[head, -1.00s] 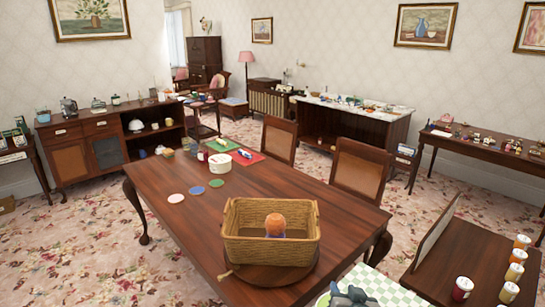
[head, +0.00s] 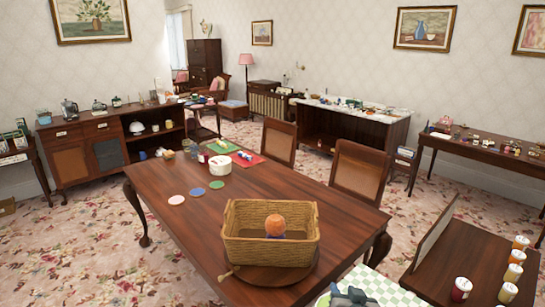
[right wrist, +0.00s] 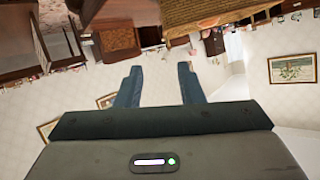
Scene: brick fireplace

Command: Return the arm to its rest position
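My right gripper (head: 350,297) shows only in part at the bottom edge of the head view, in front of the wooden table (head: 262,190). In the right wrist view its two blue fingers stand apart with nothing between them (right wrist: 160,84). A woven basket (head: 270,251) sits on a round dark board at the near end of the table. An object with an orange, rounded top (head: 274,223) and a blue part below is inside the basket. The gripper is apart from the basket, to its lower right. My left gripper is in neither view.
A green-checked surface (head: 375,281) lies under the right gripper. A dark bench with several jars (head: 461,288) stands to the right. Two chairs (head: 360,170) stand along the table's far side. A white round container (head: 220,165) and coasters (head: 198,191) lie farther back.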

